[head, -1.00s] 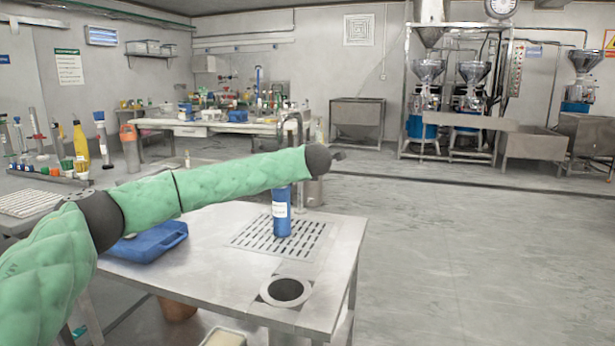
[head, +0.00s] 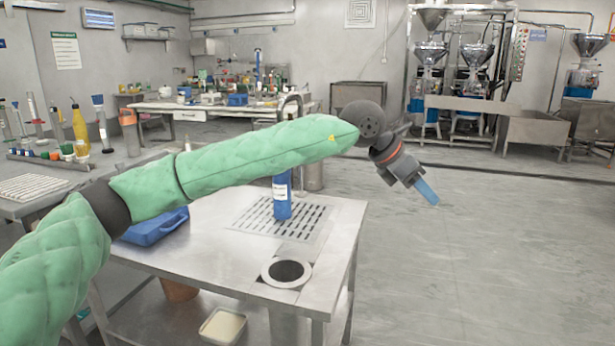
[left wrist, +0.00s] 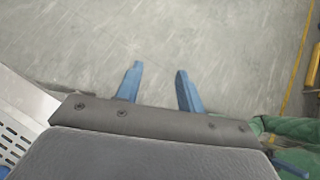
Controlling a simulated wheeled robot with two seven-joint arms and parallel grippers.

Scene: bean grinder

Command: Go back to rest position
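My left arm reaches across the head view from the left, in front of the steel table. My left gripper (head: 427,191) hangs past the table's right edge, over bare floor. In the left wrist view its two blue fingers (left wrist: 158,88) stand apart with only floor between them, so it is open and empty. My right gripper is not in the head view; a green sleeve and a blue part show at the lower right of the left wrist view, too little to tell what they are.
A blue labelled bottle (head: 282,198) stands on the slotted grate of the steel table (head: 215,262), partly behind my arm. A round hole with a ring (head: 287,271) is near its front. A blue case (head: 155,228) lies at left. The floor at right is clear.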

